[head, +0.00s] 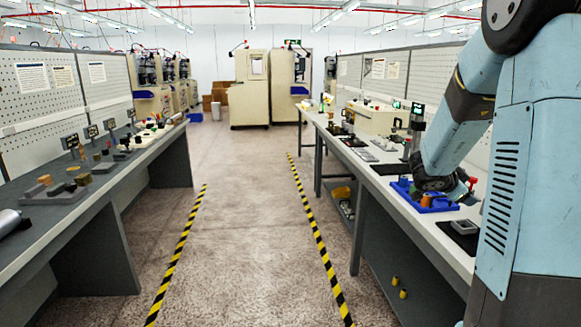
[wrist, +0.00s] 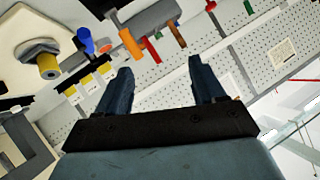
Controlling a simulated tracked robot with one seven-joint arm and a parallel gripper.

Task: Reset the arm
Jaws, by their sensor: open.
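My gripper (wrist: 160,70) shows in the wrist view with its two dark fingers spread apart and nothing between them. Beyond the fingers are a pale perforated wall panel (wrist: 225,90) and several coloured parts on a bench, tilted in the picture. In the head view my arm comes down on the right side over the right bench (head: 392,183). Its dark wrist is low over a blue tray (head: 449,207). The fingers cannot be made out there.
An orange part (head: 426,201) is at the blue tray, close to my wrist. The left bench (head: 75,222) holds several small parts. The floor aisle (head: 240,240) between striped tapes is clear. Cream machines (head: 250,95) stand at the back.

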